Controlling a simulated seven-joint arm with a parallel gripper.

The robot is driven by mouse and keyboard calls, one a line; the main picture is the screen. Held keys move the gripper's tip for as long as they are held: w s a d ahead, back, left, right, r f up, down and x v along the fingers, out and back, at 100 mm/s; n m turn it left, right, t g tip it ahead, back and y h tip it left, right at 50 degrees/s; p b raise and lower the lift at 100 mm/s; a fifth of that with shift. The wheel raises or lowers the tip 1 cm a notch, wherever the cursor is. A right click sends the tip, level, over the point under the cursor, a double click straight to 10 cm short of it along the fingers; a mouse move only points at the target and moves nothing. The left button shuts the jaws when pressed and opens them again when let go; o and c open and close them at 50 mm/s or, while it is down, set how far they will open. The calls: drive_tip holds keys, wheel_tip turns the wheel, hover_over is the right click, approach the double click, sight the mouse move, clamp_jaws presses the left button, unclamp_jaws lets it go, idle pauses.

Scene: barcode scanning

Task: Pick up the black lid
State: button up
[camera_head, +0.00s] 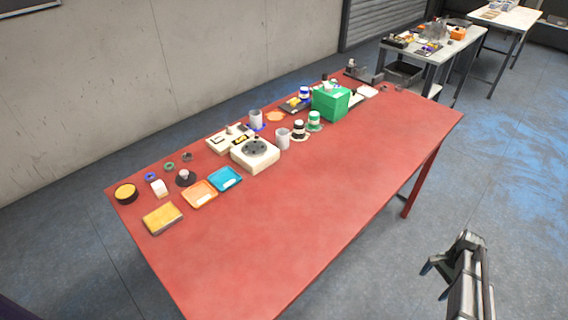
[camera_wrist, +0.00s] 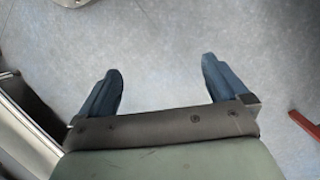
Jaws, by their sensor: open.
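No separate lid can be made out for certain. A small dark cone-shaped piece (camera_head: 185,178) sits near the left end of the red table. A small jar with a dark top (camera_head: 299,128) stands near the middle of the far side, beside a green-and-white jar (camera_head: 314,121). My gripper (camera_head: 448,254) is at the lower right, off the table's near side and far from these things. In the wrist view my gripper (camera_wrist: 162,66) has its two blue fingers wide apart, with nothing between them and only grey floor beyond.
The red table (camera_head: 350,180) has a wide bare near half. Another cluttered table stands behind.

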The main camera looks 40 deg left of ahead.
drive_tip(key=w+a+r+m+t, duration=0.1)
drive_tip(key=w+a+r, duration=0.5)
drive_tip(key=r, duration=0.2)
drive_tip(key=w+a+r+m, duration=0.1)
drive_tip(key=w+a+r, duration=0.45)
drive_tip(key=r, duration=0.25)
drive_tip(key=w+a+r+m+t, duration=0.1)
drive_tip(key=w+a+r, duration=0.45)
drive_tip(key=r, duration=0.35)
drive_tip(key=s+a+r+n, duration=0.1)
drive_tip(key=s+a+r, duration=0.1)
drive_tip(key=a+r, duration=1.55)
drive_tip(key=s+a+n+t, duration=0.1)
drive_tip(key=s+a+n, duration=0.1)
drive_tip(key=s+a, duration=0.45)
drive_tip(key=s+a+n, duration=0.2)
drive_tip(key=s+a, duration=0.1)
drive_tip(key=a, duration=0.6)
drive_tip(key=n+t, duration=0.2)
drive_tip(key=n, duration=1.1)
approach(183, 172)
drive_tip(key=shift+y, duration=0.3)
drive_tip(key=f, duration=0.3)
drive_tip(key=w+f, duration=0.1)
drive_tip(key=f, duration=0.6)
drive_tip(key=shift+w+a, duration=0.2)
drive_tip(key=shift+a, duration=0.1)
